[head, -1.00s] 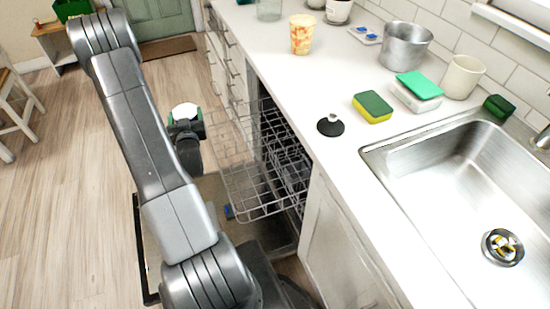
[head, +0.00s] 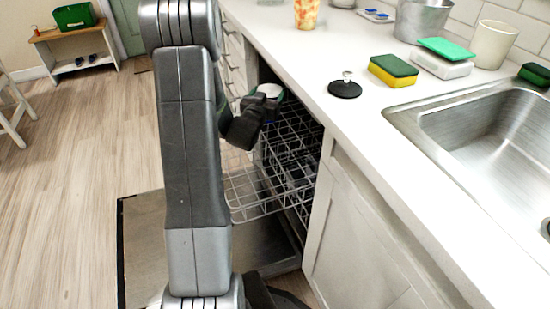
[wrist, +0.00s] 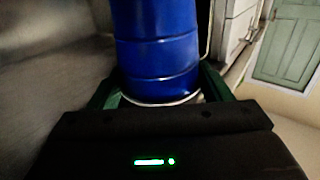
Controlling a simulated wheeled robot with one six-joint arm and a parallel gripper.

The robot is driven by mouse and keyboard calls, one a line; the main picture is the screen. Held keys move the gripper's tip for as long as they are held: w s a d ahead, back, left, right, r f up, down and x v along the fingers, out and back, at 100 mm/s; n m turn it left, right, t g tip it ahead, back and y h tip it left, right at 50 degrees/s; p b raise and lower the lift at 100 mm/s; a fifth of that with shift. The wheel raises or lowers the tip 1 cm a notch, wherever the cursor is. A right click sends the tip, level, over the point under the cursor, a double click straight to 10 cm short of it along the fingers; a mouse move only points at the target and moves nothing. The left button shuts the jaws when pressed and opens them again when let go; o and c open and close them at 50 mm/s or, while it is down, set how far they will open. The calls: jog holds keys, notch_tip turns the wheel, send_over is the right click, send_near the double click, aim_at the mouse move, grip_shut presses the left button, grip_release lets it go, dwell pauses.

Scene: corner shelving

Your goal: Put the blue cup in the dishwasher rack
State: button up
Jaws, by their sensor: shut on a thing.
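The blue cup (wrist: 157,50) fills the middle of the wrist view, with a pale rim at its near end. My gripper (wrist: 160,92) is shut on it, one green finger on each side. In the head view my gripper (head: 255,122) is above or beside the inner part of the wire dishwasher rack (head: 252,207), close to the counter edge. The cup is almost wholly hidden there behind my gripper. The rack is pulled partly out of the dishwasher, and my arm covers its left side.
The open dishwasher door (head: 145,240) lies low below the rack. The counter edge overhangs on the right. On the counter are a black stopper (head: 345,90), a yellow-green sponge (head: 393,71), a cream cup (head: 494,45) and a metal pot (head: 423,20). The sink (head: 500,140) is at right.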

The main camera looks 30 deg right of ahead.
jog(key=s+d+f+m+g+h+b, duration=0.1)
jog(key=s+d+b, duration=0.25)
jog(key=d, duration=0.25)
notch_tip(320, 180, down, 10)
jog(key=b, duration=0.3)
jog(key=shift+d, duration=0.15)
jog(key=shift+f+b, duration=0.2)
jog(key=shift+b, duration=0.3)
jog(key=o, duration=1.4)
jog(key=shift+c, duration=0.2)
jog(key=shift+r, duration=0.1)
jog(key=p+v, duration=0.1)
jog(key=v, duration=0.6)
jog(key=shift+a+r+p, duration=0.2)
jog(key=shift+a+p, duration=0.1)
jog(key=shift+p, duration=0.1)
